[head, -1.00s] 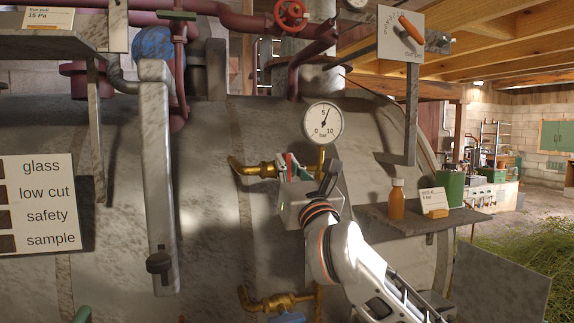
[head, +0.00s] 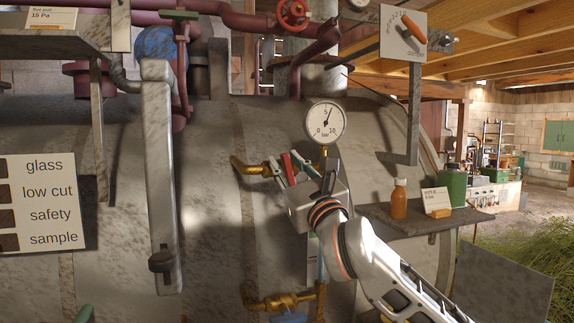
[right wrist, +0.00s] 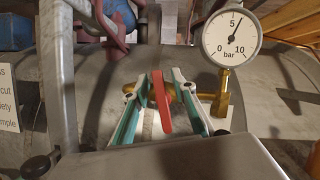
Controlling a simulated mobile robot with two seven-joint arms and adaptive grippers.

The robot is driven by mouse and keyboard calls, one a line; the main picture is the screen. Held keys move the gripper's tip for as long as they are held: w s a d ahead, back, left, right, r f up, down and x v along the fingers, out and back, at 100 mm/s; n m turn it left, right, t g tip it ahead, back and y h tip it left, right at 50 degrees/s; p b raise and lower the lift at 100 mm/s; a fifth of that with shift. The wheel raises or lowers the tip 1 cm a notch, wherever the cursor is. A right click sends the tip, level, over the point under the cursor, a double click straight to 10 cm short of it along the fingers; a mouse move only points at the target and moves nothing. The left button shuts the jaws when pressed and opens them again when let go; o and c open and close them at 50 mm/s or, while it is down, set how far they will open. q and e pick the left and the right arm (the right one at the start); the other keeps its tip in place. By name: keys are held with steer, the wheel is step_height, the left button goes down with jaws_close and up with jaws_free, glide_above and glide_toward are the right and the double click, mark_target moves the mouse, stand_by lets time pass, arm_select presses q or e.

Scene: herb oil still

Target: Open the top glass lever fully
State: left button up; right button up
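The top glass lever is a red handle (head: 287,168) on a brass valve (head: 250,168) below the pressure gauge (head: 326,121). In the right wrist view the red lever (right wrist: 161,102) points up and down across the brass fitting. My right gripper (head: 286,162) is at the lever, its teal-and-white fingers spread on both sides of it. In the right wrist view my right gripper (right wrist: 159,82) shows gaps between the lever and each finger, so it looks open around the lever. The valve's middle is partly hidden by the fingers. My left gripper is not in view.
A lower brass valve (head: 280,301) with a blue lever (head: 290,318) sits below. A shelf (head: 455,219) at right holds an orange bottle (head: 399,200) and a green container (head: 453,188). A sign (head: 45,203) and long vertical bar (head: 160,180) are at left.

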steer(key=v, duration=1.2)
steer(key=shift+r, duration=0.1)
